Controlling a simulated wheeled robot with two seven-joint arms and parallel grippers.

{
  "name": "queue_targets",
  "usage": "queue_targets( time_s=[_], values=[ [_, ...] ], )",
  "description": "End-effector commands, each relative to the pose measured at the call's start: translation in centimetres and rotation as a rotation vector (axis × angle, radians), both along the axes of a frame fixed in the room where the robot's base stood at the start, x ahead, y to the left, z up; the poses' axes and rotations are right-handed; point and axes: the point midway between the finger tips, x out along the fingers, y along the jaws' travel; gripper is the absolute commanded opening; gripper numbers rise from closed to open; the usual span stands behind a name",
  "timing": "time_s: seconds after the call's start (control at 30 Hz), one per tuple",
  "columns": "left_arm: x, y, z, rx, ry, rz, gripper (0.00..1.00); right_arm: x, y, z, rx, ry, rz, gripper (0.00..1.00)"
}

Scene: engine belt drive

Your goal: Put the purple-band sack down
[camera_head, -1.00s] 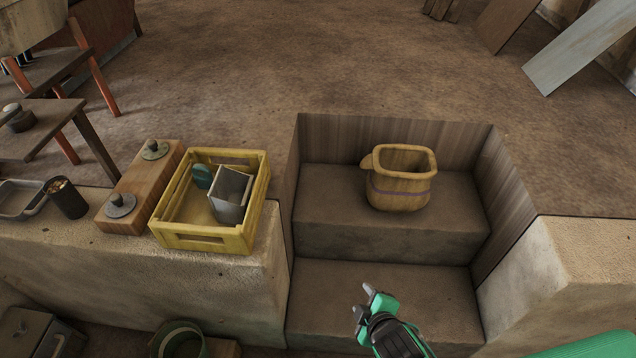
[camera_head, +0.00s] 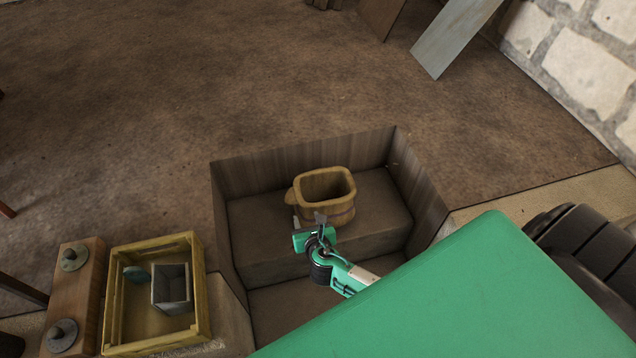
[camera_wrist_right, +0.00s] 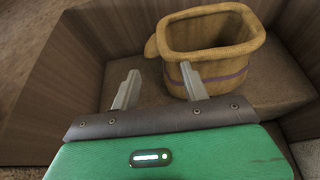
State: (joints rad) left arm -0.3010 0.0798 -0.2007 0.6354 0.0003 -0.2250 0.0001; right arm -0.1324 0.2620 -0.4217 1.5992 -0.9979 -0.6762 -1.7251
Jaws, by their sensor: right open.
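The purple-band sack (camera_head: 325,196) is a tan, open-topped sack standing upright on the upper step of the recess. In the right wrist view the sack (camera_wrist_right: 215,52) shows its purple band and a small lobe at its left rim. My right gripper (camera_head: 309,220) is in front of the sack in the head view. In the right wrist view my right gripper (camera_wrist_right: 160,82) has its two fingers apart with nothing between them. The right fingertip overlaps the sack's lower left side in that view; I cannot tell whether it touches. My left gripper is not in view.
The stepped recess has wooden side walls (camera_head: 300,162). A yellow crate (camera_head: 203,290) holding a grey metal box (camera_head: 171,285) stands at lower left, beside a wooden block (camera_head: 75,290) with two knobs. Open brown ground (camera_head: 180,90) lies behind the recess.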

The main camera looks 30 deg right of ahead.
Motion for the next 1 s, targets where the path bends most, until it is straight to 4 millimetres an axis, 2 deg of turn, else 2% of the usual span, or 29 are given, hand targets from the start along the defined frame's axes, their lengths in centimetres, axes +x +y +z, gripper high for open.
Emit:
queue_targets(
  time_s=[0.03, 0.17, 0.5, 0.83, 1.0],
  values=[
    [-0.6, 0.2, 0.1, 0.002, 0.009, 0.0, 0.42, 0.1, 0.0, 0.1, -0.017, 0.002, 0.007, 0.46],
    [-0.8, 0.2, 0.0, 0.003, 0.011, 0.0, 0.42, 1.2, -0.4, -0.3, -0.031, 0.002, 0.011, 0.46],
    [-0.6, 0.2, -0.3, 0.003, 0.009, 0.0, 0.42, 6.5, -1.8, -2.7, -0.026, 0.002, 0.009, 0.46],
    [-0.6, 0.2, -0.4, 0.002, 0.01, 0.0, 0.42, 8.4, -2.3, -3.5, -0.025, 0.001, 0.008, 0.46],
    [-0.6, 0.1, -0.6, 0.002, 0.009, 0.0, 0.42, 10.3, -3.0, -4.5, -0.024, 0.002, 0.007, 0.46]
  ],
)
